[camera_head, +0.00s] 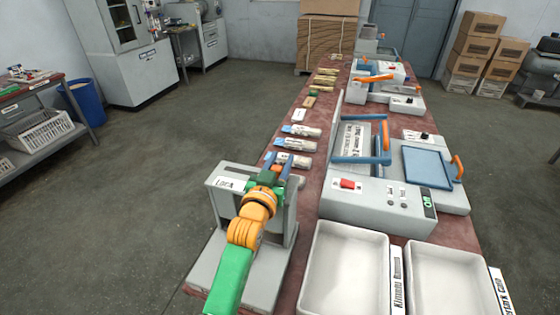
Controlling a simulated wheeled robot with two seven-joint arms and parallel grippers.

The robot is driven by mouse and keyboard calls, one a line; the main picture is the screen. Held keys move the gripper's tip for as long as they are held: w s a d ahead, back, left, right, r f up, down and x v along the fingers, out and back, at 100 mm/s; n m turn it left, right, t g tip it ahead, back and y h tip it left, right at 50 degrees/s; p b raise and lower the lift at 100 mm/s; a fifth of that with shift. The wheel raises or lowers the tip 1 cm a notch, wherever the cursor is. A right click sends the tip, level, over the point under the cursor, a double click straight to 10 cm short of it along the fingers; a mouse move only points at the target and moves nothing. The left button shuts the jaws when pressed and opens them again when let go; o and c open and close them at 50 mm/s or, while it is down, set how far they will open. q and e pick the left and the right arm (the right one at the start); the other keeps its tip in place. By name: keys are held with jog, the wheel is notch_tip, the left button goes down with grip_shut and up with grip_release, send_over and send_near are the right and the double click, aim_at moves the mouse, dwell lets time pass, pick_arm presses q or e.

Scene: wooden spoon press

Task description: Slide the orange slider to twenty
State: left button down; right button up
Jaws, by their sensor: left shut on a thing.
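My left arm, green and orange, comes in from the bottom and reaches over the grey stand (223,196) at the table's near left corner. Any scale or the number twenty cannot be read. My right gripper is not in view.
A grey press (378,202) with blue frames, a red button and orange handles stands right of the stand. Two white trays (343,262) fill the near right. Several labelled pieces (305,131) lie in a row along the table's left edge. The floor at left is free.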

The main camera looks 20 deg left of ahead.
pick_arm(q)
jog(key=c, duration=0.8)
grip_release()
jog(key=shift+c, duration=0.2)
jog(key=o, duration=0.3)
jog(key=shift+d, duration=0.15)
jog(key=shift+w+d, duration=0.1)
jog(key=shift+d, duration=0.05)
jog(key=shift+s+b, duration=0.5)
jog(key=shift+s, duration=3.1)
jog(key=shift+f, duration=0.1)
